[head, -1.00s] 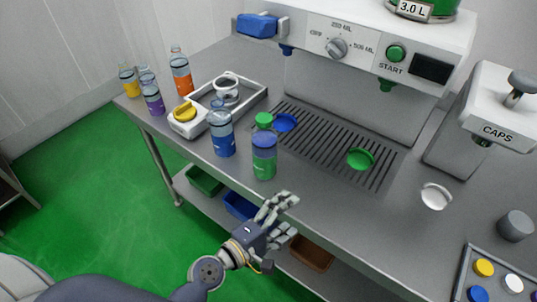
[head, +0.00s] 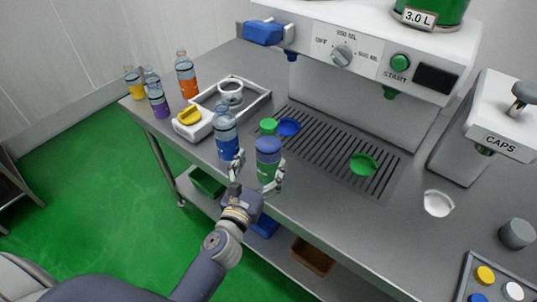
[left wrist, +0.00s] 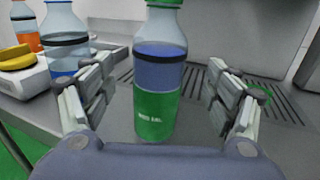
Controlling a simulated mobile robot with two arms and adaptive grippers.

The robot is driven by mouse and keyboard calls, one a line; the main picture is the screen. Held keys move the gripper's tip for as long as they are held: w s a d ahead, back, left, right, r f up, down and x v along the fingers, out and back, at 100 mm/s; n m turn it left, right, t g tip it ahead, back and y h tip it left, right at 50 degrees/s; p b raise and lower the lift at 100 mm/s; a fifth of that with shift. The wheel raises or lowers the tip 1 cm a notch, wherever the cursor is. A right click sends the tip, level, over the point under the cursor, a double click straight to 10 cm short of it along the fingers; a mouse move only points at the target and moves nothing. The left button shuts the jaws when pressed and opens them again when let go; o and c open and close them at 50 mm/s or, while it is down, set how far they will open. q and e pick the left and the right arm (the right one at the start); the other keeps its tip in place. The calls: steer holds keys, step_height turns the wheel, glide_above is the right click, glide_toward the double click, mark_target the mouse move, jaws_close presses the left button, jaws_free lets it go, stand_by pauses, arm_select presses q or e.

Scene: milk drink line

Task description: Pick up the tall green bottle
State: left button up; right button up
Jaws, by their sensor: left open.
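The tall green bottle (head: 267,172) stands upright near the front edge of the steel counter. It has a green cap, a clear neck, a blue band of liquid and a green lower part. In the left wrist view the bottle (left wrist: 155,110) is in the middle, its cap cut by the top edge. My left gripper (head: 259,172) is open, with one finger to each side of the bottle. In the left wrist view gaps show between the bottle and both fingers. How deep the bottle sits between them is hard to tell. My right gripper is out of view.
A blue bottle (head: 226,140) stands close on the left, near my left finger. A white tray (head: 262,98), a purple bottle (head: 158,100) and an orange bottle (head: 186,75) are farther left. The drip grate (head: 330,150) with loose caps lies behind.

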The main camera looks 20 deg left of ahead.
mark_target(268, 147)
arm_select(q)
steer(key=shift+w+f+p, duration=0.1)
steer(key=shift+w+p, duration=0.45)
steer(key=shift+w, duration=2.75)
steer(key=c, duration=1.4)
steer(key=shift+c, duration=1)
steer(key=shift+r, duration=0.2)
